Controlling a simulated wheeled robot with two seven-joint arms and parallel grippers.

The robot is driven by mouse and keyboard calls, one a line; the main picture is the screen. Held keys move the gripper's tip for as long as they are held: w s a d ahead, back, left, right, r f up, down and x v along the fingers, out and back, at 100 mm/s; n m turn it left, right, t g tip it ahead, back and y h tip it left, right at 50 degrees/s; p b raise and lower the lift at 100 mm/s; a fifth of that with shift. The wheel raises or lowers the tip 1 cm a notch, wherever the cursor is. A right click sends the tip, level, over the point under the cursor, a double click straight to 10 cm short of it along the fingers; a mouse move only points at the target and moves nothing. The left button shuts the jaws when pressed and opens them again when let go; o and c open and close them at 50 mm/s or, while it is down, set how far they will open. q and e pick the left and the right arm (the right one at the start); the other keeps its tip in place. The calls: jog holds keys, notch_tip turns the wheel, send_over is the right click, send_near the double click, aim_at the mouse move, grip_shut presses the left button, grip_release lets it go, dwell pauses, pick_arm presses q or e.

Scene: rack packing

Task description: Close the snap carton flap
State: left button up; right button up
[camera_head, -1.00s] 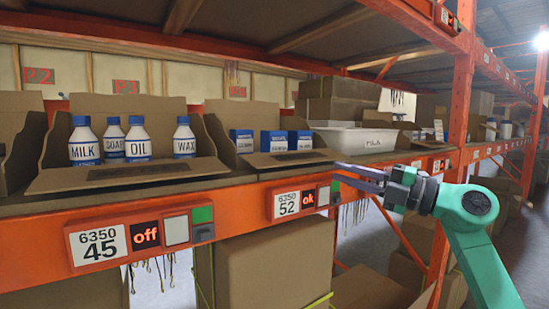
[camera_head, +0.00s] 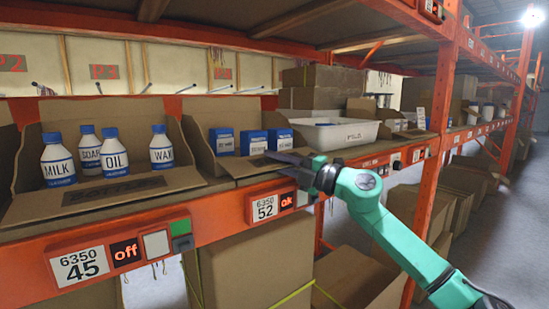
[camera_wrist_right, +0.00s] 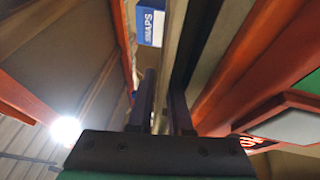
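The snap carton (camera_head: 201,140) is the brown open box on the shelf above the label 52. Several blue-and-white snap boxes (camera_head: 252,143) stand in it, and one shows in the right wrist view (camera_wrist_right: 150,22). Its front flap (camera_head: 245,166) lies folded outward, low towards the shelf edge. My right gripper (camera_head: 278,160) is at the right part of this flap, over the shelf edge. Its two dark fingers (camera_wrist_right: 163,88) stand a little apart in the right wrist view. Whether they touch the flap cannot be told. My left gripper is not in view.
Left of it, a carton (camera_head: 35,180) holds white bottles with blue caps, its flap also down. A white bin (camera_head: 345,134) stands to the right. The orange shelf beam (camera_head: 215,205) carries label displays. An orange upright (camera_head: 440,130) stands further right.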

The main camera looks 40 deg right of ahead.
grip_shut()
dwell(1.3)
